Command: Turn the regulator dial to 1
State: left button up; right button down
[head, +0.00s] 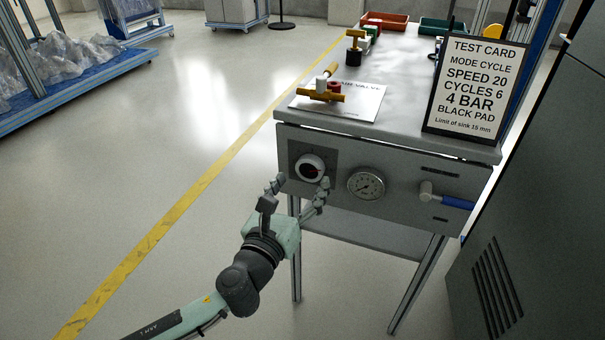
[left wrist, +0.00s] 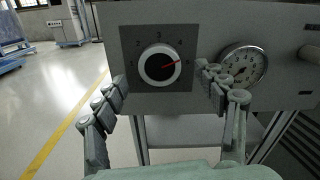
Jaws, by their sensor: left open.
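The regulator dial (head: 310,168) is a round black knob with a white rim, on a dark square plate on the front panel of the bench. In the left wrist view the dial (left wrist: 160,65) has its red pointer aimed right and slightly up, near the highest marks, past the 4. In the left wrist view my left gripper (left wrist: 162,82) holds nothing.
A pressure gauge (head: 366,183) sits just right of the dial, close to my right-hand finger. A blue-handled valve lever (head: 446,197) is farther right. A test card (head: 474,88) and a valve sheet (head: 352,103) are on the bench. A dark cabinet (head: 535,200) stands right.

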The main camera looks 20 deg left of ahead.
aim_at(310, 169)
pick_arm(q)
jog(key=shift+w, duration=1.5)
jog(key=c, duration=1.1)
jog(key=shift+n, duration=0.3)
